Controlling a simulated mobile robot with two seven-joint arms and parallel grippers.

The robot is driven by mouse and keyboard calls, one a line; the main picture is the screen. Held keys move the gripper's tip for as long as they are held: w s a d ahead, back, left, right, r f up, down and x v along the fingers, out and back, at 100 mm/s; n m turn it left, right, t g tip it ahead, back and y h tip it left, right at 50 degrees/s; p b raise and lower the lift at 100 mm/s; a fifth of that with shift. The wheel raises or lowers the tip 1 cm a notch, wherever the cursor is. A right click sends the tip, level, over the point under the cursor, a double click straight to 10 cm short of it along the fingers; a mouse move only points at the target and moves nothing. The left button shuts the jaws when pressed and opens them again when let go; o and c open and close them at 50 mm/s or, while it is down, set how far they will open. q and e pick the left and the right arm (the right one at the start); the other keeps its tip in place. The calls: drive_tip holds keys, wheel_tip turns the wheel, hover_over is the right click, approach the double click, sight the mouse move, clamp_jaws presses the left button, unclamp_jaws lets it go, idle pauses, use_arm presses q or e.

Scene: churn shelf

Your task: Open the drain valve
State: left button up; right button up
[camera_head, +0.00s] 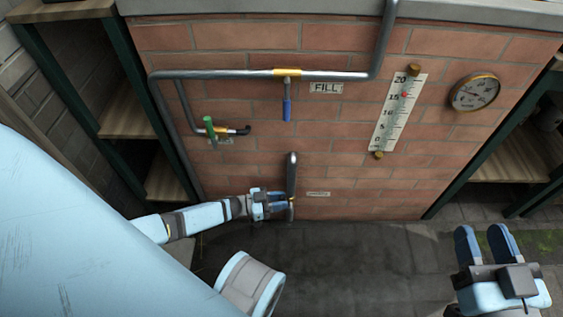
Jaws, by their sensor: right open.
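A grey vertical pipe (292,172) runs down the lower brick wall, with a small brass fitting (291,201) at its lower end. A small label (318,194) beside it is too small to read. My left gripper (280,204) reaches in low from the left, its fingertips at the brass fitting. Any valve handle there is hidden by the gripper, and I cannot tell whether the fingers grip anything. My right gripper (486,243) is open and empty above the floor at the lower right.
A blue-handled valve (287,108) hangs from the upper pipe beside a FILL label (325,88). A green-handled valve (210,129) sits at left. A level scale (397,112) and round gauge (475,92) are at right. Shelves flank the wall; the floor (350,260) is clear.

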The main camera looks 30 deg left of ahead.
use_arm(q)
drive_tip(key=shift+w+d, duration=0.2)
drive_tip(key=shift+d, duration=0.05)
